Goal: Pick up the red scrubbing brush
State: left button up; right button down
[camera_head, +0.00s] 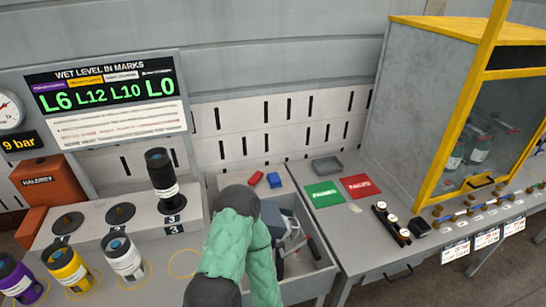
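My other arm does not show.
A blue item (273,180) lies right of the red one. Green (323,194) and red (361,187) mats and a grey tray (326,166) are on the right bench. Several cylinders stand at left. A yellow-framed cabinet (420,110) blocks the right side.

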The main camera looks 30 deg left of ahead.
aim_at(254, 180)
jog(key=u, duration=1.3)
